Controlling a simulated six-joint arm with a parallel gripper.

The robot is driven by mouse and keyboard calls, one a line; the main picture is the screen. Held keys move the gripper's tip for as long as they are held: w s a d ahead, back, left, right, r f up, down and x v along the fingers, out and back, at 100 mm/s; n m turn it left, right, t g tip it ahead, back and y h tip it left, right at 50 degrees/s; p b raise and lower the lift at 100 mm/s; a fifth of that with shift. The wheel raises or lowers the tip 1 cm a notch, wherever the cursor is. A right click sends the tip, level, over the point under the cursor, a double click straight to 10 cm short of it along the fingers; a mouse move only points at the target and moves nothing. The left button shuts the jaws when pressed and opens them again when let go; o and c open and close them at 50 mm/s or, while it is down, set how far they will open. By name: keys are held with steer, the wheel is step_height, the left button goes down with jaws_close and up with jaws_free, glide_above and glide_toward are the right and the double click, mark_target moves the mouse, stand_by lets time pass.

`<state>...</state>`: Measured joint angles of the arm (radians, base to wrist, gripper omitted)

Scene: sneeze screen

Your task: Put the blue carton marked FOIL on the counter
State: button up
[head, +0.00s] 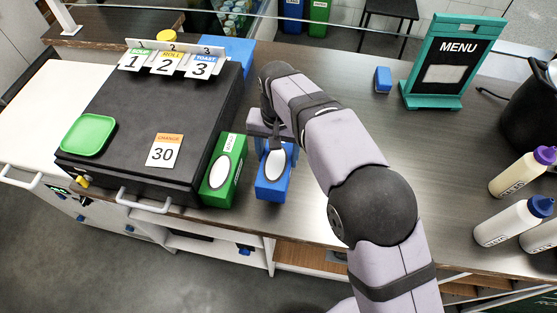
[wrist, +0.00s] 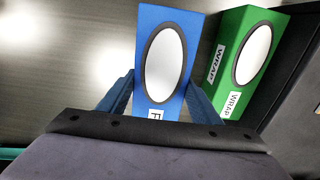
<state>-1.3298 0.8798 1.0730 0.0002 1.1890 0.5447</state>
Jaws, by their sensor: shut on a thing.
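The blue carton (head: 271,187) with a white oval is beside the green carton near the counter's front edge. In the wrist view the blue carton (wrist: 146,40) stands between my two fingers, with a label starting with F partly hidden by my gripper. My gripper (head: 272,140) is shut on the blue carton's far end. The brown counter (head: 340,228) lies around and under it. Whether the carton's base touches the counter cannot be told.
A green carton marked WRAP (head: 222,170) is close on the left, against the black case (head: 130,120). A menu stand (head: 440,60), a small blue block (head: 383,80) and squeeze bottles (head: 515,220) are on the right. The counter between is mostly clear apart from my arm.

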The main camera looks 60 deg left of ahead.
mark_target(278, 155)
steer(key=shift+f+p, duration=0.75)
steer(key=shift+f, duration=1.15)
steer(key=shift+f, duration=0.1)
steer(key=o, duration=1.4)
steer(key=shift+f, duration=0.1)
step_height(278, 155, up, 12)
steer(key=b, duration=0.3)
steer(key=shift+r, duration=0.2)
